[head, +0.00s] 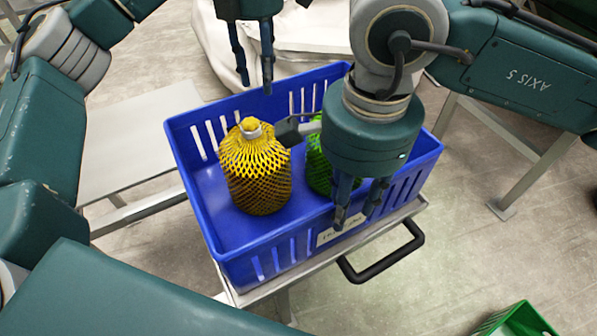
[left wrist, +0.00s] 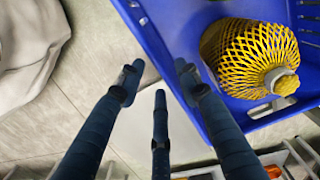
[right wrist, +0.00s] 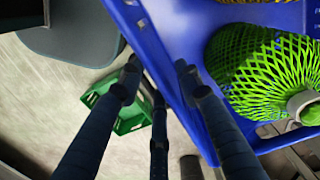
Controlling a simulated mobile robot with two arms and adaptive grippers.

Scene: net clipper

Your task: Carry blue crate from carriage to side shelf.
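The blue crate (head: 235,262) stands on the metal carriage (head: 262,290), which has a black handle (head: 385,258). The crate holds a yellow-netted bundle (head: 256,180) and a green-netted one (head: 318,165), partly hidden by my right arm. My left gripper (head: 254,82) is open at the crate's far long wall. In the left wrist view, one finger overlaps that wall (left wrist: 168,45) and another is outside it. My right gripper (head: 356,208) is open at the near long wall. In the right wrist view, its fingers likewise straddle the wall edge (right wrist: 160,60). Contact cannot be told.
A pale flat surface (head: 130,140), possibly the side shelf, lies left of the carriage. A green crate (head: 515,322) is on the floor at bottom right. A whitish sack (head: 300,35) lies beyond the blue crate. A metal frame (head: 530,172) stands at right.

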